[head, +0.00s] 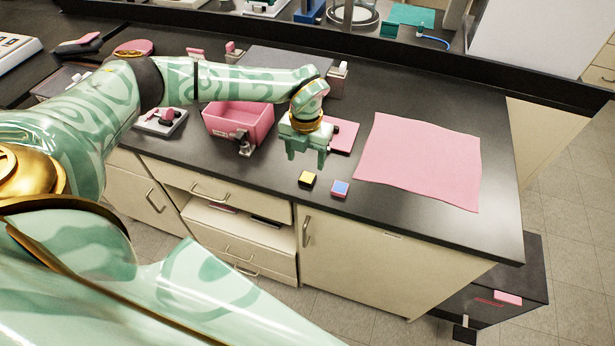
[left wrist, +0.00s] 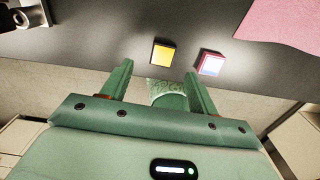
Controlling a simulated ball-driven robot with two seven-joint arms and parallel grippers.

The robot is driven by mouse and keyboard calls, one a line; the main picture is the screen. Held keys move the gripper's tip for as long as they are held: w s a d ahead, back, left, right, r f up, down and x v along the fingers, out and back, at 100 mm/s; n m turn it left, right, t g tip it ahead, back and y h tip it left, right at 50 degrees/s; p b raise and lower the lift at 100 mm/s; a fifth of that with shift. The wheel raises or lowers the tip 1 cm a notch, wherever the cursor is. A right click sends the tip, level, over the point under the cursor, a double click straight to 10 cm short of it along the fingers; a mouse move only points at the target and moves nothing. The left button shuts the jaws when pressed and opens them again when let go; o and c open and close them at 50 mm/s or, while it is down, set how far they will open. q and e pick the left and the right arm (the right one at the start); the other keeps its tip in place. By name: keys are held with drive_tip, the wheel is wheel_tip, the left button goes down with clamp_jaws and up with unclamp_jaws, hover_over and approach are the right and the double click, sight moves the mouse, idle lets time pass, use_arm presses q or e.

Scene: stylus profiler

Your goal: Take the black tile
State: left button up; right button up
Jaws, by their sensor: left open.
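A small black tile (head: 307,178) with a yellow top face lies on the black bench top near its front edge. In the left wrist view the black tile (left wrist: 163,54) lies just beyond and between the fingertips. A pink tile (head: 340,188) with a blue top lies to its right, also seen in the left wrist view (left wrist: 210,64). My left gripper (head: 306,157) is open and empty, fingers pointing down, just behind and above the black tile, apart from it. My right gripper is not in view.
A pink cloth (head: 422,160) covers the bench to the right. A pink bin (head: 238,119) stands left of my gripper, with a small device (head: 160,121) further left. A flat pink pad (head: 343,137) lies behind the gripper. The bench's front edge is close to the tiles.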

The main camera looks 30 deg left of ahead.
sight(307, 177)
use_arm(q)
drive_tip(key=f, duration=0.6)
drive_tip(key=shift+d+f+b, duration=0.25)
drive_tip(key=shift+f+b, duration=0.05)
drive_tip(key=shift+b, duration=0.1)
drive_tip(key=shift+r, duration=0.1)
drive_tip(key=c, duration=1.1)
